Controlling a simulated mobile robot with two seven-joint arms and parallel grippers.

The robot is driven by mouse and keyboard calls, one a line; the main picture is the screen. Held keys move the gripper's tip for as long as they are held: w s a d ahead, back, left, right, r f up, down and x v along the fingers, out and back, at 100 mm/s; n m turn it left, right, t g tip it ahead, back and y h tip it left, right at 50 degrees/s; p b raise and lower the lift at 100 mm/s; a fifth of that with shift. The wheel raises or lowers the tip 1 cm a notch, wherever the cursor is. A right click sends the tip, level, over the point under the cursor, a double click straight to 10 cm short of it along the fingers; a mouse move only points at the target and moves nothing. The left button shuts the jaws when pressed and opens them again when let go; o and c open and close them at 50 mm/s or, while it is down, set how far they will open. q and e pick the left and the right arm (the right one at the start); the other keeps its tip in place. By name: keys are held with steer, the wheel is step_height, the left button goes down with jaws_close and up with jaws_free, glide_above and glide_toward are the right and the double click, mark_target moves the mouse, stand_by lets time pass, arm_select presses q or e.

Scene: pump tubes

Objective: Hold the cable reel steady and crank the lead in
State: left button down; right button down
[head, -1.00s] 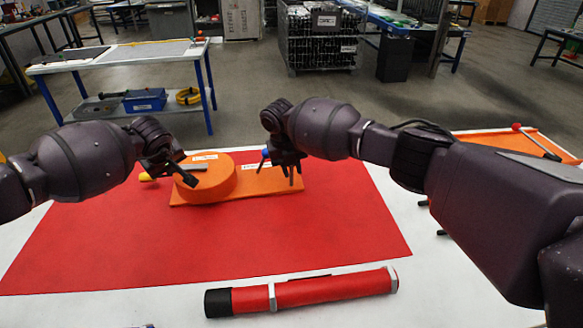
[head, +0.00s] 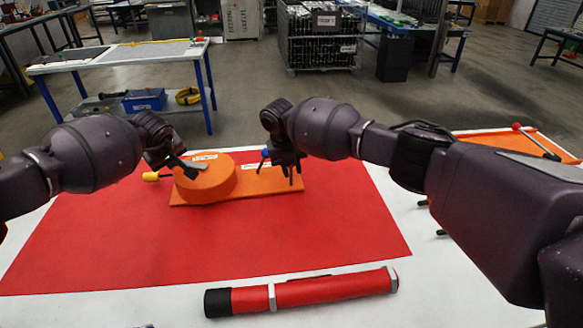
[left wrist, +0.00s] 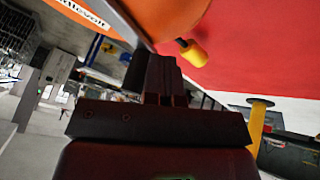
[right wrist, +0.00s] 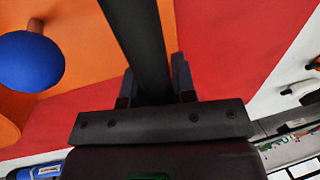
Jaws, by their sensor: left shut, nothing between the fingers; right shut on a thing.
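The orange cable reel (head: 207,184) lies flat on an orange base plate (head: 262,184) on the red mat. A crank with a yellow handle (head: 151,176) sticks out left of the reel; the handle also shows in the left wrist view (left wrist: 193,53). My left gripper (head: 191,167) is shut and empty at the reel's top, close to a grey bar (head: 199,165). My right gripper (head: 287,172) is shut on a dark bar (right wrist: 143,40) over the plate's right part. A blue knob (right wrist: 30,62) is beside it. The gripped bar's lower end is hidden.
A red tube with a black end (head: 320,290) lies along the mat's front edge. An orange panel with a red-knobbed lever (head: 516,127) is at the far right, behind my right arm. The red mat (head: 300,230) in front of the reel is clear.

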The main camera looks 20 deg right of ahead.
arm_select(q)
steer(key=shift+w, duration=0.15)
steer(key=shift+w+d, duration=0.3)
steer(key=shift+w, duration=0.3)
steer(key=shift+w+d, duration=0.35)
steer(key=shift+w, duration=0.35)
steer(key=shift+d, duration=0.1)
steer(key=shift+w+d, duration=0.35)
steer(key=shift+w, duration=0.2)
steer(key=shift+s+a, duration=0.2)
stand_by(0.4)
steer(key=shift+r, duration=3.9)
